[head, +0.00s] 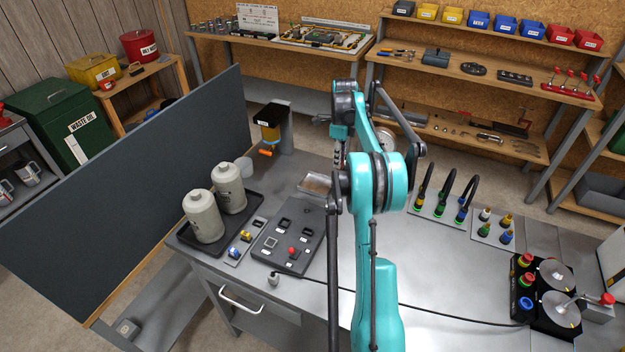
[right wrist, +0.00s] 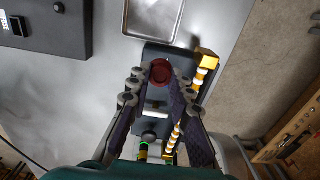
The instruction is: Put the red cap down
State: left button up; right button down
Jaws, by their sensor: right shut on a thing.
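The red cap (right wrist: 161,72) shows in the right wrist view between the two fingertips of my right gripper (right wrist: 160,80). The gripper is shut on it, above a dark fixture (right wrist: 155,60) that carries yellow and white banded rods (right wrist: 203,72). I cannot tell whether the cap touches the fixture. In the head view my right gripper (head: 338,155) hangs small beside the teal arm, just beyond a shallow metal tray (head: 313,183). The cap does not show there, and the arm hides the fixture. The tray also shows in the right wrist view (right wrist: 153,18). My left gripper is not in view.
A black panel (head: 290,240) with a red knob lies left of the arm. Two grey canisters (head: 205,218) stand in a black tray. A dark upright board (head: 170,165) borders the bench. Looped black cables (head: 445,190) stand right of the arm. A cable crosses the front of the bench.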

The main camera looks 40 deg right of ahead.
jog(key=w+a+f, duration=0.2)
jog(key=w+a+f+b, duration=0.1)
jog(key=w+a+f, duration=0.1)
jog(key=w+a, duration=0.1)
jog(key=shift+a+f, duration=0.2)
jog(key=shift+f, duration=0.1)
notch_tip(320, 180, down, 4)
jog(key=shift+w+f+b, duration=0.1)
jog(key=shift+b, duration=0.85)
jog(key=c, duration=1.8)
grip_release()
jog(key=shift+f, duration=0.1)
jog(key=o, duration=0.4)
jog(key=shift+o, duration=0.2)
